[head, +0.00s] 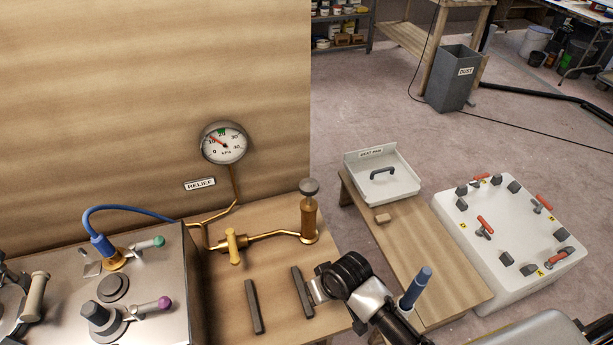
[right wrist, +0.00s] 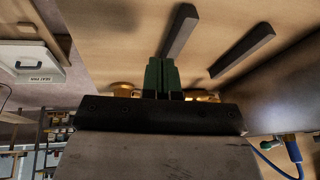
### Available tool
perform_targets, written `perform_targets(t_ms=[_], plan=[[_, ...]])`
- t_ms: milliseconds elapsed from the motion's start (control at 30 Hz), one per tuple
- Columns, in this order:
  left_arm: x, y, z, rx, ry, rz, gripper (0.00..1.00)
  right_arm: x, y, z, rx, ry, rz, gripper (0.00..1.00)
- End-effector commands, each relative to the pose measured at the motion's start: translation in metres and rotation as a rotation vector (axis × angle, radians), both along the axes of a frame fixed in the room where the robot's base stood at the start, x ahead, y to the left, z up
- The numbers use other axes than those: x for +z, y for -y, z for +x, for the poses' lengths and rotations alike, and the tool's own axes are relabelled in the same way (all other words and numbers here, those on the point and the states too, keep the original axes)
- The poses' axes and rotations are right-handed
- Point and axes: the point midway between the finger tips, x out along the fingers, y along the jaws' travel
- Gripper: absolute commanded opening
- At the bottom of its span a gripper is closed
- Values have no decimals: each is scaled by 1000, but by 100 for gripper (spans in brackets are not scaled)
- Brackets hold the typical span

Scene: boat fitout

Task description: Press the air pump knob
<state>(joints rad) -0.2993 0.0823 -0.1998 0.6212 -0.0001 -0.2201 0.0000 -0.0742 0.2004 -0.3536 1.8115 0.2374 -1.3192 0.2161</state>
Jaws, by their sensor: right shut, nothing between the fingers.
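My left gripper is not in view.
Two dark bars (head: 253,306) (head: 302,292) lie on the bench near my right arm. A steel box (head: 150,280) with levers and a blue hose stands at left. A wooden wall rises behind.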

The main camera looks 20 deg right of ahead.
Motion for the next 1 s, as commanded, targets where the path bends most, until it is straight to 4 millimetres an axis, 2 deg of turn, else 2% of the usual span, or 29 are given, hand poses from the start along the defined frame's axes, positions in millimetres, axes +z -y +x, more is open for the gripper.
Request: perform_targets(t_ms=[33,200,333,500,800,1000], plan=[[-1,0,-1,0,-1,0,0,16,-7,21,10,15,11,0],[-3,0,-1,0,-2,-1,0,65,-26,70,26,9,34,0],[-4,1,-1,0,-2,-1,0,105,-33,99,29,-3,23,0],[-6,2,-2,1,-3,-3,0,159,-32,130,11,-20,-27,0],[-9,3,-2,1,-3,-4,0,256,-8,164,-97,-43,-156,0],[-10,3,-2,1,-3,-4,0,297,7,171,-170,-51,-214,0]])
